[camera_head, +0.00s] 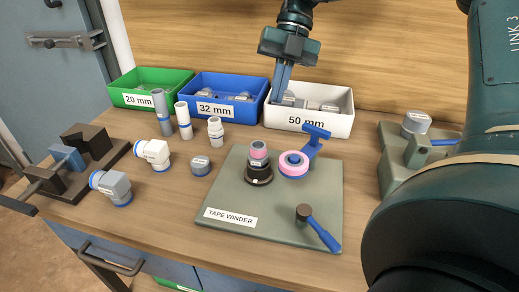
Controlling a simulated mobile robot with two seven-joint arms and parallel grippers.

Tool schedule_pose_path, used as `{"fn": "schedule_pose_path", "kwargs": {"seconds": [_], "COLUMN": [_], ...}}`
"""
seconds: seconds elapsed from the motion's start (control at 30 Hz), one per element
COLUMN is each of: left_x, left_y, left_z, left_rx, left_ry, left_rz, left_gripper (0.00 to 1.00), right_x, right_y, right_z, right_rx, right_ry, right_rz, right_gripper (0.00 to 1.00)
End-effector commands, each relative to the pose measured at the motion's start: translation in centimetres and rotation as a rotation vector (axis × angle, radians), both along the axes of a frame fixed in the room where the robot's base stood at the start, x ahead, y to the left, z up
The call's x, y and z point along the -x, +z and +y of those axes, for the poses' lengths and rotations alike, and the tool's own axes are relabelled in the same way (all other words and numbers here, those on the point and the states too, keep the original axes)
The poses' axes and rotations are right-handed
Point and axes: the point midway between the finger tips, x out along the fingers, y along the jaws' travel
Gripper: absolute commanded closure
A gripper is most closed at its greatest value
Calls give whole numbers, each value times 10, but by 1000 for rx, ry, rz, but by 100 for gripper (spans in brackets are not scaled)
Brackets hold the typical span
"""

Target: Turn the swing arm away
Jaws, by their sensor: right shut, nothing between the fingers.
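The tape winder is a grey-green plate (230,205) with a label at its front. A blue-handled crank (322,232) is at the plate's front right. My right gripper (279,98) is shut and empty, pointing down at the back near the white bin, apart from the swing arm. My left gripper is out of view.
Green (118,98), blue (243,108) and white (335,126) bins line the back. Pipe fittings (155,154) stand at left beside a dark clamp (88,142). Another fixture (390,165) is at right, partly hidden by my arm. The plate's front middle is clear.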

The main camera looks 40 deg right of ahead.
Motion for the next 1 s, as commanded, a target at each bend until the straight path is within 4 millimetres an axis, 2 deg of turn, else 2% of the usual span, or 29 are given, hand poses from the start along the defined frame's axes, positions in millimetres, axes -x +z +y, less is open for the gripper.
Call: {"fn": "schedule_pose_path", "kwargs": {"seconds": [0.03,0.1,0.3,0.47,0.8,1.0], "left_x": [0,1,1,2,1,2], "left_y": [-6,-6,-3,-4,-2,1], "left_z": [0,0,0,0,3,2], "left_rx": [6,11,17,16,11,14], "left_ry": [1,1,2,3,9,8], "left_rz": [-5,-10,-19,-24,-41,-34], "left_gripper": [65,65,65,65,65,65], "right_x": [-1,-1,2,11,35,58], "right_y": [-3,1,0,-23,-89,-84], "right_z": [-4,-10,-14,-10,4,17], "right_rx": [99,191,274,270,266,267], "right_ry": [33,59,78,79,79,77], "right_rz": [34,70,104,105,102,99], "right_gripper": [100,100,100,100,100,100]}}
